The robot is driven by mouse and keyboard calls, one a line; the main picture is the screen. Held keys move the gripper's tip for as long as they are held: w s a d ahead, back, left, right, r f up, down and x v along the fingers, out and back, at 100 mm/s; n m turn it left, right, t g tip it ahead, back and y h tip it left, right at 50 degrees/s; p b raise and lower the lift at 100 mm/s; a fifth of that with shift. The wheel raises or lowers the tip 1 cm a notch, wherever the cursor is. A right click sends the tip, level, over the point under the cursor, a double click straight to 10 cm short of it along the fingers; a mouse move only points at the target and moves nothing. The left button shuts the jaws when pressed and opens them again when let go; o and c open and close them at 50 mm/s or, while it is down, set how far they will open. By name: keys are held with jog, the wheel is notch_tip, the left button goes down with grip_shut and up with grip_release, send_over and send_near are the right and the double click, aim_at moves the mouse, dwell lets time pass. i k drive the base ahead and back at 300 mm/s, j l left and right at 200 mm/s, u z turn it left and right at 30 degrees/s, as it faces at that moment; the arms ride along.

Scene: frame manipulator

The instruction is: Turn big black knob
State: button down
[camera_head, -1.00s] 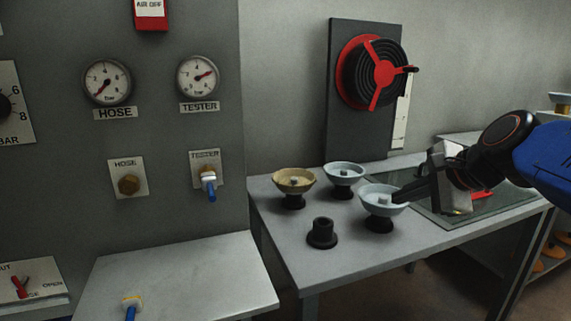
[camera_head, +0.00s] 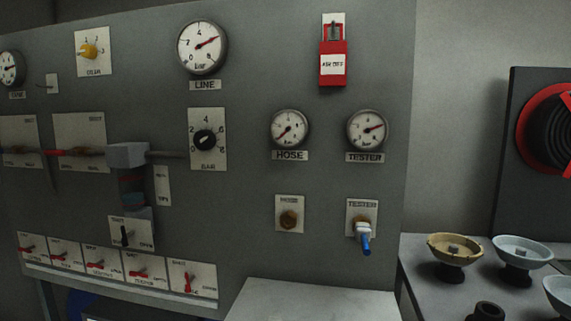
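The big black knob (camera_head: 205,140) sits on a white plate marked 2, 4, 6, 8 and BAR, on the grey panel below the LINE gauge (camera_head: 202,47). A white mark on the knob points toward the upper right. Nothing touches the knob. A smaller black lever (camera_head: 124,234) is on a plate lower left of it. My gripper is not in view.
The panel also carries a red AIR OFF tag (camera_head: 333,64), HOSE and TESTER gauges, a blue-tipped TESTER fitting (camera_head: 363,235) and several red levers along the bottom. A pale shelf (camera_head: 310,298) juts out below. A table with bowls (camera_head: 455,249) stands at right.

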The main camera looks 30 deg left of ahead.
aim_at(205, 139)
jog(key=u, duration=1.7)
